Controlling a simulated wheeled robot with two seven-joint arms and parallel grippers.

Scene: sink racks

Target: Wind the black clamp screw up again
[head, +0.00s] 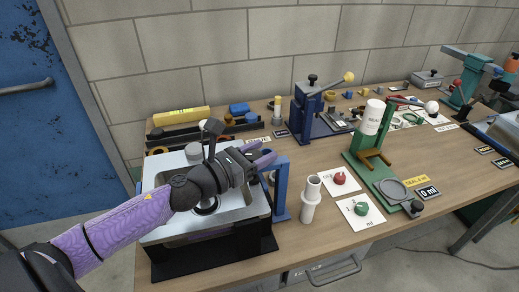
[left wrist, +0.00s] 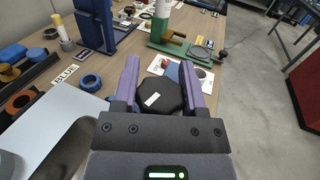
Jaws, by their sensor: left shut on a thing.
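The black clamp screw's knob (left wrist: 160,98) is eight-sided with a short white mark on top, and it sits between the purple fingers of my left gripper (left wrist: 158,72) in the left wrist view. The fingers are shut on its sides. In the head view my left gripper (head: 262,160) is above the right edge of the sink, by the blue clamp frame (head: 281,192). There the knob is hidden behind my fingers, and the screw's shaft and lower end cannot be seen. My right gripper is in neither view.
The steel sink (head: 160,236) in a black stand is under my left arm. A green stand (head: 366,170) is farther right.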

